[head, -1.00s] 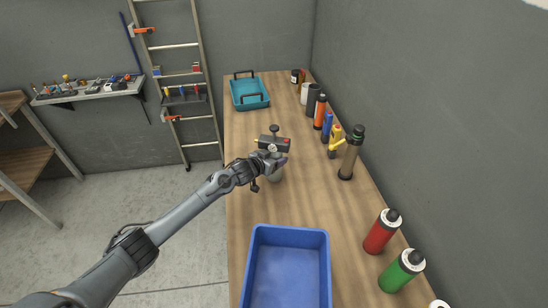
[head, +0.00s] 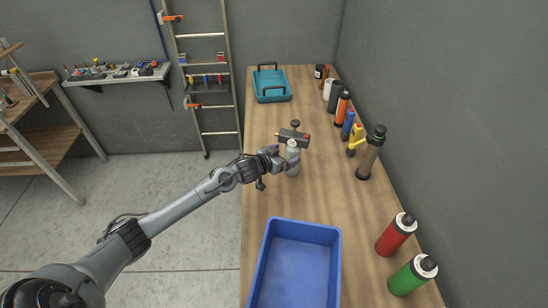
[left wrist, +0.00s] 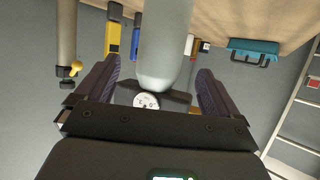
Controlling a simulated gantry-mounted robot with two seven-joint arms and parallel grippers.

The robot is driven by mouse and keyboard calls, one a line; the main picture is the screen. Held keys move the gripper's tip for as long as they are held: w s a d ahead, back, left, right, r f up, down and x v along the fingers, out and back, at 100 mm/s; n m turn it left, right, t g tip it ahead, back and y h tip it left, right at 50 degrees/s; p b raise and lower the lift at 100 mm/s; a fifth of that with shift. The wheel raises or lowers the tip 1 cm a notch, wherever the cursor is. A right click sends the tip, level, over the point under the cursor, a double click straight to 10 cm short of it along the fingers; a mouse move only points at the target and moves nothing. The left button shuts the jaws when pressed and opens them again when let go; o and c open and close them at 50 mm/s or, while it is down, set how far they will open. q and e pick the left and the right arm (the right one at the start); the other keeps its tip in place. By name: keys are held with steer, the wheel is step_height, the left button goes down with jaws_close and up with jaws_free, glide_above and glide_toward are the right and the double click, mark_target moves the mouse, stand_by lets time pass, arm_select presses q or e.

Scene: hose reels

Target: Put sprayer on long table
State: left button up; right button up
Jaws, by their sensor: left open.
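The sprayer (head: 292,168) is a grey bottle with a dark crosswise head, a round knob on top and a small gauge. It stands upright on the long table (head: 262,190), between the two trays. My left gripper (head: 284,160) is open and level with its body. In the left wrist view the sprayer (left wrist: 165,45) shows as a smooth grey cylinder between the spread fingers of the left gripper (left wrist: 152,95), with gaps on both sides. Its base is out of that view. My right gripper is not in view.
A blue tray (head: 335,265) sits at the near end, a teal tray (head: 287,91) at the far end. A ladder (head: 202,70) leans behind.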

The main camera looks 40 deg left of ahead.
arm_select(q)
steer(key=shift+p+v, duration=0.3)
steer(key=shift+v, duration=2.65)
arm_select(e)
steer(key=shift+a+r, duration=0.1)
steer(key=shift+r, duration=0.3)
